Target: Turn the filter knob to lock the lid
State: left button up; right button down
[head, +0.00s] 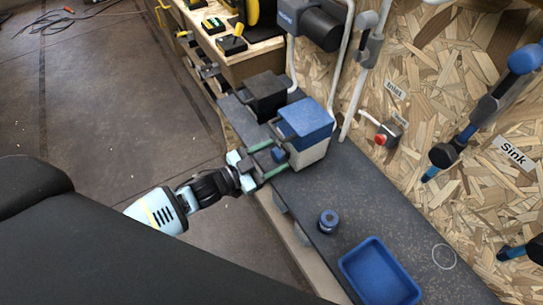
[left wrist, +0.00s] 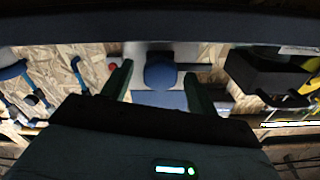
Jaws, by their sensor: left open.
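The filter is a light grey box (head: 312,152) with a blue lid (head: 305,118) lying on its top, on the dark bench. A round blue knob (head: 279,155) is on its front face. My left gripper (head: 273,158) is open, with one green finger on each side of the knob. In the left wrist view the knob (left wrist: 160,71) appears between the two fingers (left wrist: 158,85), with gaps on both sides. The blue lid (left wrist: 160,99) is partly hidden by the gripper body there. My right gripper is not in view.
A black box (head: 266,94) stands close beside the filter. A small blue round part (head: 328,221) and a blue tray (head: 362,262) are on the dark bench (head: 330,190). Pipes (head: 357,75) rise behind the filter along the chipboard wall. The floor at left is mostly clear.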

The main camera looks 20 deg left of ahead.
pick_arm(q)
jog(key=shift+c, duration=0.5)
jog(key=c, duration=0.9)
jog(key=shift+m, duration=0.3)
jog(key=m, duration=0.3)
jog(key=shift+d+m, duration=0.1)
jog(key=shift+m, duration=0.2)
jog(key=m, duration=0.4)
jog(key=shift+f+m, duration=0.1)
jog(key=shift+m, duration=0.2)
jog(key=m+b, duration=0.1)
jog(key=m, duration=0.3)
jog(key=shift+m+b, duration=0.85)
jog(key=shift+m, duration=1.65)
